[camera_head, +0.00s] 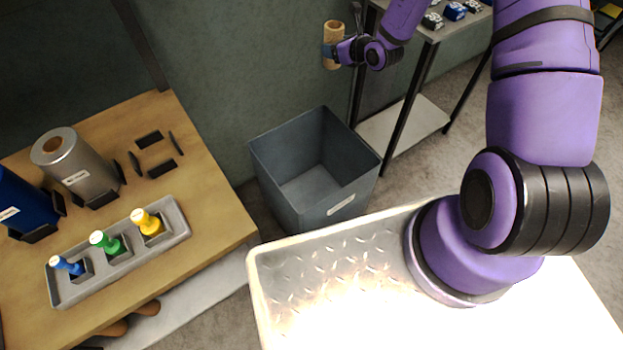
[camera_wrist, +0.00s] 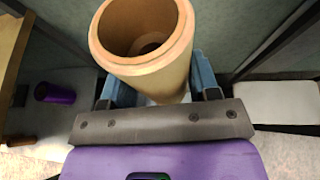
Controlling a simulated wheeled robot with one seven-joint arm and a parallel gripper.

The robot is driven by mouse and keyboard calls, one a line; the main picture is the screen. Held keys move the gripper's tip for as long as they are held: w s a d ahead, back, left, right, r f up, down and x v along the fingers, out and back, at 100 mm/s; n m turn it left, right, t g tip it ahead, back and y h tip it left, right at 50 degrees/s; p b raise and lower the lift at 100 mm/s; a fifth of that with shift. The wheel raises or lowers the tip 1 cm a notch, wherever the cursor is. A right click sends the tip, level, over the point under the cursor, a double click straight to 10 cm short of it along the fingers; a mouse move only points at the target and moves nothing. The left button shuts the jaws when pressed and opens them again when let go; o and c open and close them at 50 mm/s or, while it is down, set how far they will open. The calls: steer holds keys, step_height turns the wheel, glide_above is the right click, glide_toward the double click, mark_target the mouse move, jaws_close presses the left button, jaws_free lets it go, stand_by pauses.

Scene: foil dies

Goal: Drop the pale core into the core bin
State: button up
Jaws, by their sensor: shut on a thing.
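The pale core (camera_head: 333,32) is a tan, hollow tube held roughly upright. My gripper (camera_head: 332,53) is shut on it, with blue fingers on both sides. In the wrist view the core (camera_wrist: 142,60) shows its open top end between the fingers of my gripper (camera_wrist: 158,88). The core bin (camera_head: 318,170) is a grey, open-topped box with a pale label, standing on the floor between the wooden table and the shelf rack. It looks empty where I see inside. The core shows above the bin in the head view, apart from its rim.
The wooden table (camera_head: 218,215) at left holds a silver foil roll (camera_head: 77,165), a blue roll (camera_head: 22,200) and a grey tray (camera_head: 65,295) of coloured-handled dies. A metal rack (camera_head: 405,128) stands right of the bin. Brown cores (camera_head: 115,328) lie under the table.

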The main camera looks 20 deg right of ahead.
steer(key=s+a+f+n+g+y, duration=0.1)
steer(key=s+a+f+n+y, duration=0.1)
steer(key=f, duration=1.6)
steer(key=s+a+f+n+g+y, duration=0.2)
steer(key=a+f, duration=0.1)
steer(key=f, duration=1.5)
steer(key=shift+s+f+n, duration=0.2)
steer(key=shift+s+n, duration=0.1)
steer(key=shift+s, duration=0.05)
steer(key=o, duration=1)
steer(key=v, duration=1)
steer(key=shift+s+d+r, duration=0.15)
steer(key=shift+d, duration=0.25)
